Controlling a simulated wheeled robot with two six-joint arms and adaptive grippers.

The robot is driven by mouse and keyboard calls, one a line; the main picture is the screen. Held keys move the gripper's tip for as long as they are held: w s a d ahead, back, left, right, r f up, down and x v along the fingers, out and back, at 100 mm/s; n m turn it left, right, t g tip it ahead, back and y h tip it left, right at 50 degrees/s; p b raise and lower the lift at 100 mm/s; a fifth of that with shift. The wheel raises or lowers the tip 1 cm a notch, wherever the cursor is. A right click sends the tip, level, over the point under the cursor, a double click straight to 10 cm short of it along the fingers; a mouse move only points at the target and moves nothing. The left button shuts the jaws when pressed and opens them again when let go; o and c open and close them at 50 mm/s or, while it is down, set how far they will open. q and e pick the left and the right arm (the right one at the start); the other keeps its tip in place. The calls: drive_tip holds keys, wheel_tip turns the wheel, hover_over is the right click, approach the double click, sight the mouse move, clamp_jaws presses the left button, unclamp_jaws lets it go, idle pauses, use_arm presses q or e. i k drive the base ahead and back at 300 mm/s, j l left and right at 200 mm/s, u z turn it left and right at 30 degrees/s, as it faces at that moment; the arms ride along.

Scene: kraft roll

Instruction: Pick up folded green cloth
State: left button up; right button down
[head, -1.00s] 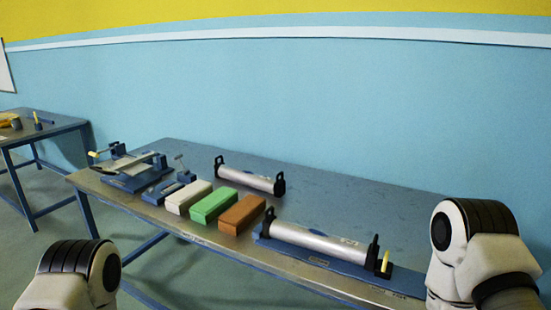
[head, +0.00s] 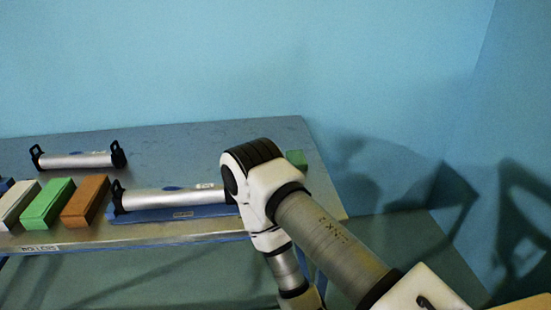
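A small dark green piece (head: 297,158) lies at the right end of the table, partly hidden behind my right arm; it may be the folded green cloth, but its shape is hard to tell. A brighter green block (head: 47,204) with sharp edges lies at the left between a white block (head: 17,206) and a brown block (head: 85,201). My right arm crosses the middle of the view, with its bent joint in front of the table's right part. Its gripper is not visible. My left arm and gripper are out of view.
The metal table (head: 200,140) runs along the blue wall. One silver roller (head: 75,160) lies at the back left. Another roller (head: 170,199) sits on a blue base near the front edge, its right end behind my arm. The tabletop's back middle is clear.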

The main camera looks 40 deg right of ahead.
sight(297, 158)
drive_tip(key=j+z, duration=0.1)
drive_tip(key=z, duration=0.3)
drive_tip(key=j+z, duration=0.1)
drive_tip(key=z, duration=0.25)
drive_tip(key=j+z, duration=0.1)
drive_tip(key=z, duration=0.3)
drive_tip(key=j+z, duration=0.15)
drive_tip(key=z, duration=0.25)
drive_tip(key=i, duration=0.05)
